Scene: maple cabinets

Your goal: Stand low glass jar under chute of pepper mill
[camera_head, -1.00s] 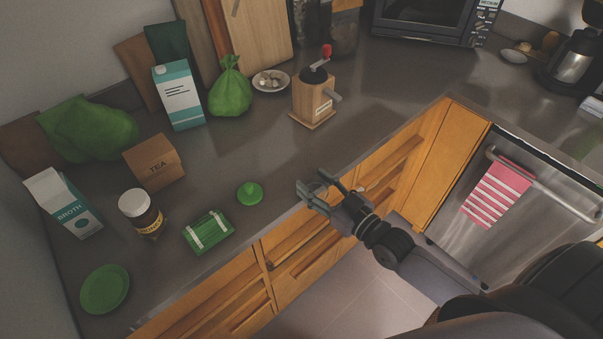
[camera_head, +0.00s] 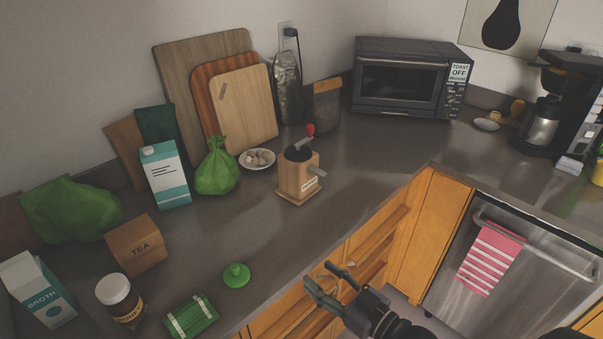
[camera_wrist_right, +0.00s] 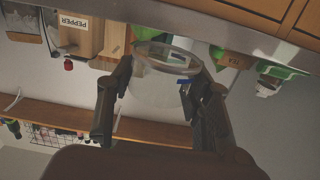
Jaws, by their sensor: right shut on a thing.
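The pepper mill (camera_head: 297,181) is a wooden box with a dark top, a red-knobbed crank and a grey chute (camera_head: 317,171) on its right side. It stands upright on the counter, and its PEPPER label shows inverted in the wrist view (camera_wrist_right: 78,30). My right gripper (camera_head: 327,279) is in front of the counter edge, apart from the mill and nearer me. In the wrist view, its fingers are shut on the clear low glass jar (camera_wrist_right: 160,85), whose round rim shows. The jar is hard to make out in the head view. My left gripper is out of view.
A plate of garlic (camera_head: 257,159) and a green bag (camera_head: 216,169) stand left of the mill. A green lid (camera_head: 236,275), a tea box (camera_head: 136,246) and a honey jar (camera_head: 120,301) are nearer. Counter right of the mill is clear, up to the toaster oven (camera_head: 405,80).

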